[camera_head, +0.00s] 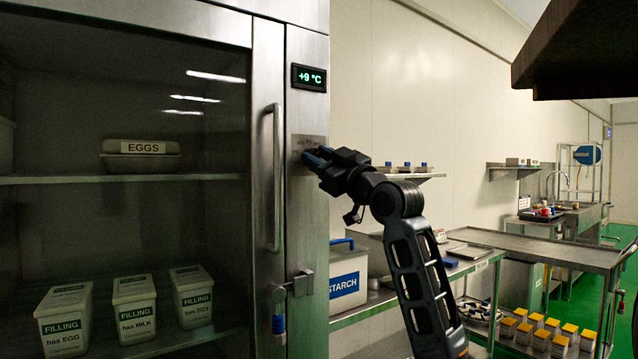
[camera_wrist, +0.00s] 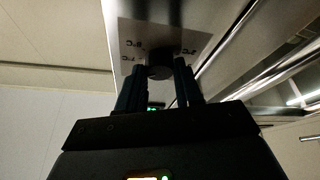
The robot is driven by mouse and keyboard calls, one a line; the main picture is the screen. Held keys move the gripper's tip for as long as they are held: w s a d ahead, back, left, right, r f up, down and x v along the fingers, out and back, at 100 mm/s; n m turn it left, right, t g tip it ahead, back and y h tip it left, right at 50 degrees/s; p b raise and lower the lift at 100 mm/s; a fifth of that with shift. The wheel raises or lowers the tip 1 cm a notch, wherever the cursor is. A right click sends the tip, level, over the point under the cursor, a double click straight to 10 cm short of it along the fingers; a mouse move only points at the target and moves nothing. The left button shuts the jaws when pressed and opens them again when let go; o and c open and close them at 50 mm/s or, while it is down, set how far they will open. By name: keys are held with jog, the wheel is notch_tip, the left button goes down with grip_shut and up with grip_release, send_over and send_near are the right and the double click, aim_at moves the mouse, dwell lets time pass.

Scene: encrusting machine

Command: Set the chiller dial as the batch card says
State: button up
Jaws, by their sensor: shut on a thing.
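The chiller (camera_head: 305,225) is a steel cabinet with a glass door, on the left of the head view. Its green display (camera_head: 309,78) reads +9 °C. The dial plate (camera_head: 306,142) is on the steel strip below the display, right of the door handle. My gripper (camera_head: 314,158) reaches this plate from the right and hides most of the dial. In the wrist view, the dark dial knob (camera_wrist: 159,72) sits between the two fingers, and my gripper (camera_wrist: 160,88) is shut on it. I cannot make out a batch card.
The vertical door handle (camera_head: 274,180) stands out just left of my gripper. A latch (camera_head: 300,284) sits lower down. Behind my arm are a STARCH bin (camera_head: 347,285), a wall shelf (camera_head: 415,177) and a steel table (camera_head: 540,248).

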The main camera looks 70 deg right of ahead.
jog(key=n+g+y+b, duration=0.1)
jog(key=n+y+b, duration=0.1)
jog(key=n, duration=0.5)
jog(key=n+g+y+b, duration=0.2)
jog(key=n+b, duration=0.1)
jog(key=n, duration=0.4)
jog(key=r+n+g+y+b, duration=0.1)
jog(key=n+y+b, duration=0.1)
jog(key=n, duration=0.6)
jog(key=shift+s+d+r+g+b, duration=0.1)
jog(key=shift+s+d+g+b, duration=0.15)
jog(key=shift+b, duration=0.6)
jog(key=n+g, duration=0.1)
jog(key=n+p, duration=0.1)
jog(key=n, duration=0.1)
jog(key=shift+w+a+r+g+h, duration=0.1)
jog(key=shift+w+a+g+h, duration=0.05)
jog(key=shift+g+h, duration=0.2)
jog(key=shift+n+g+h+p, duration=0.25)
jog(key=shift+n+g+p, duration=0.15)
jog(key=shift+n, duration=0.7)
